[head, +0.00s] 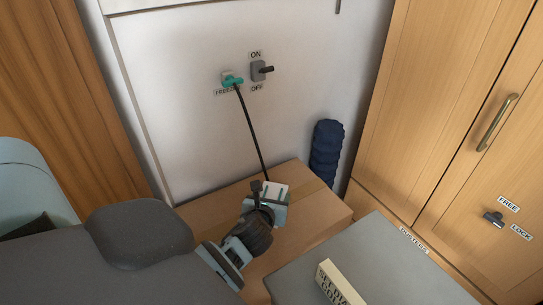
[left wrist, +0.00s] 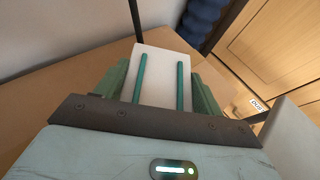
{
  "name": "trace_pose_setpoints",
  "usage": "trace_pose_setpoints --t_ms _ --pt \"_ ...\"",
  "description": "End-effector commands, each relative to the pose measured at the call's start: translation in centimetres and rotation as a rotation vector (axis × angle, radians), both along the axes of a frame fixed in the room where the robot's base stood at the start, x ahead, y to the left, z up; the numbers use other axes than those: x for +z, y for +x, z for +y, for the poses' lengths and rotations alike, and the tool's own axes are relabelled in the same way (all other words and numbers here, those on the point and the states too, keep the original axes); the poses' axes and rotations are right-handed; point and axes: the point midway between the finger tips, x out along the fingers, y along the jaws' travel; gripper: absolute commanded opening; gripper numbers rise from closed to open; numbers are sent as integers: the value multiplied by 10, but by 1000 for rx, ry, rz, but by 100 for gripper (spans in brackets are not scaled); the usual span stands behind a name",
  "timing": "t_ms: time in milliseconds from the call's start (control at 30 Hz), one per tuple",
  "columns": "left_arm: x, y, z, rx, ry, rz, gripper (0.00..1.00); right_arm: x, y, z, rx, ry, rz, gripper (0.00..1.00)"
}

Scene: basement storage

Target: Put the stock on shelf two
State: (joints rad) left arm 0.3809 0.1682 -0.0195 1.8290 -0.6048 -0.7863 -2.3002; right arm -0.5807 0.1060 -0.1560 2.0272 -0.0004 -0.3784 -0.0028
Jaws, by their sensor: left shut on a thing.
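My left gripper (head: 268,196) is in the lower middle of the head view, over a brown box-like surface. It is shut on a small white block (head: 276,187). In the left wrist view the white block (left wrist: 162,65) fills the space between the two green fingers (left wrist: 161,82). Its lower part is hidden by the gripper body. A cream block with dark lettering (head: 338,284) stands at the bottom edge of the head view, partly cut off. I cannot make out a numbered shelf. My right gripper is not in view.
A black rod or cable (head: 250,130) runs from a teal wall fitting (head: 232,80) down behind my gripper. A navy roll (head: 326,150) stands by the wall. A wooden cabinet (head: 440,110) closes off the right.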

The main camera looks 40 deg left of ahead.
Motion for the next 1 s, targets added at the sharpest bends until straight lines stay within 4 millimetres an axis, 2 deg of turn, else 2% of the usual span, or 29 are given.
trace_pose_setpoints --t_ms 100,367,633,1000 --pt "-8 1 1 0 2 -5 31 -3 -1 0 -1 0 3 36" --pt "-14 1 0 1 1 -5 31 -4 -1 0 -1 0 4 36" --pt "-47 1 0 1 0 -4 31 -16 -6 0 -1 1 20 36" --pt "-48 1 0 -1 2 -6 31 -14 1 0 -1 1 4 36"
